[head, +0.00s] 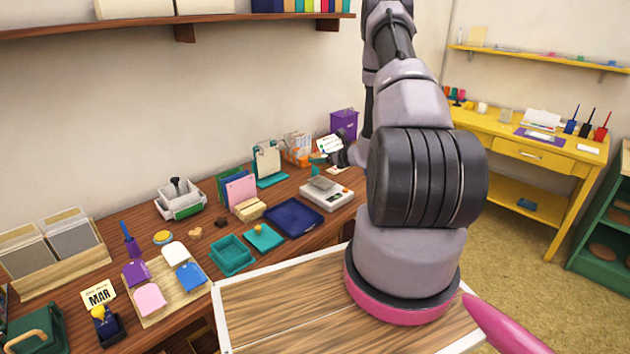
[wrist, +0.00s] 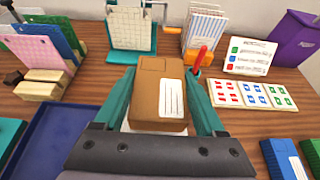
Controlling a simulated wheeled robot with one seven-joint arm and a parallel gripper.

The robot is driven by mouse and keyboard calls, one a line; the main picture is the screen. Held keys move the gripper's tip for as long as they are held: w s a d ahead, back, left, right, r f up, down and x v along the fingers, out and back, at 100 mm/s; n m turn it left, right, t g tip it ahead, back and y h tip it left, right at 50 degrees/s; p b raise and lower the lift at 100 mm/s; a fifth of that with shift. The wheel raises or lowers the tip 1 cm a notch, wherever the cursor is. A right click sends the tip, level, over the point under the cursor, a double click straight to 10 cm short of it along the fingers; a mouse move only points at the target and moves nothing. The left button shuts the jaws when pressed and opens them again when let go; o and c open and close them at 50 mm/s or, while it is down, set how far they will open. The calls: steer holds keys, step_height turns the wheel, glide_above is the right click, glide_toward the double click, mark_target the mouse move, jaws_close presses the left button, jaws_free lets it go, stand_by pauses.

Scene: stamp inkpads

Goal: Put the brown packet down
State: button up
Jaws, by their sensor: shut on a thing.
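The brown packet (wrist: 160,92) has a white label with lines and shows in the middle of the wrist view. My gripper (wrist: 160,88) is shut on it, with one teal finger along each side. A small part of a white surface shows under the packet; I cannot tell whether the packet touches it. In the head view my gripper (head: 325,158) is small and partly hidden by my arm, above and behind the white scale (head: 327,196). I cannot make out the packet clearly there.
A blue tray (wrist: 55,145) lies left of the packet, also in the head view (head: 293,215). A teal clipboard stand (wrist: 130,30), a red-tipped pen (wrist: 199,60), stamp sheets (wrist: 252,95) and a purple bin (wrist: 292,38) stand around it. Coloured cards (wrist: 42,45) stand at left.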

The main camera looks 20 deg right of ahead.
mark_target(321, 182)
steer(key=shift+f, duration=3.6)
steer(key=shift+f, duration=0.15)
